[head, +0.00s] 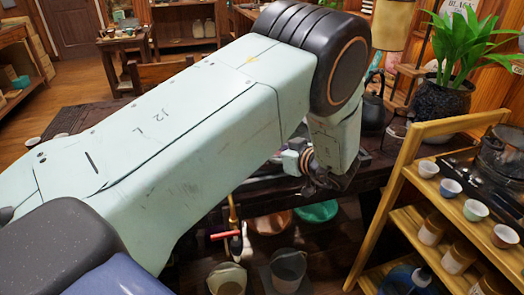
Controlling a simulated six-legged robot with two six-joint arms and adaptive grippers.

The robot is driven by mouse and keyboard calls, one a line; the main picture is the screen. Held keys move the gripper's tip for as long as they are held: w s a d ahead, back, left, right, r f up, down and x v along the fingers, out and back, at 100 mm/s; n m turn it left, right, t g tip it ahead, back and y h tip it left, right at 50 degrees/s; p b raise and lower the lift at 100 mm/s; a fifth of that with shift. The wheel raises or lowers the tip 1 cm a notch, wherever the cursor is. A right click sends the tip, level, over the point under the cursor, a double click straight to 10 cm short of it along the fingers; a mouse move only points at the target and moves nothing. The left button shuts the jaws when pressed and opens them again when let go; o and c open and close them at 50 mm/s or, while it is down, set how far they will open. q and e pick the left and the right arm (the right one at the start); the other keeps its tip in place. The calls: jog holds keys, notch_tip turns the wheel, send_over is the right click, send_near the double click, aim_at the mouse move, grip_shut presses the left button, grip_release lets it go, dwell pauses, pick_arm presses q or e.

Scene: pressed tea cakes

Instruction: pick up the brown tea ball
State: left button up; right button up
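I cannot make out a brown tea ball in the head view. My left arm crosses the picture from the lower left and hides most of the dark wooden table (90,119). The end of this arm bends down at the table's right part. A small dark part there, seemingly my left gripper (322,181), shows only partly beside the wrist. Its fingers are too small and covered to read, and I cannot tell whether it holds anything. My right gripper is not in view.
A yellow wooden shelf (397,192) with small cups and jars stands at the right. A dark kettle (373,108) and a potted plant (440,108) are behind it. Buckets (288,271) and a green basin (317,211) are on the floor in front of the table.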

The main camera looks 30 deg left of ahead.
pick_arm(q)
jog(key=shift+w+a+f, duration=0.3)
jog(key=shift+a+f, duration=0.05)
jog(key=shift+a, duration=0.15)
jog(key=shift+w+a+f, duration=0.3)
jog(key=shift+a, duration=0.2)
jog(key=shift+s+r, duration=0.25)
jog(key=shift+s, duration=0.05)
jog(key=shift+w+f, duration=0.2)
jog(key=shift+w, duration=0.05)
jog(key=c, duration=0.4)
jog(key=shift+s+r, duration=0.1)
jog(key=shift+s, duration=0.05)
jog(key=c, duration=0.4)
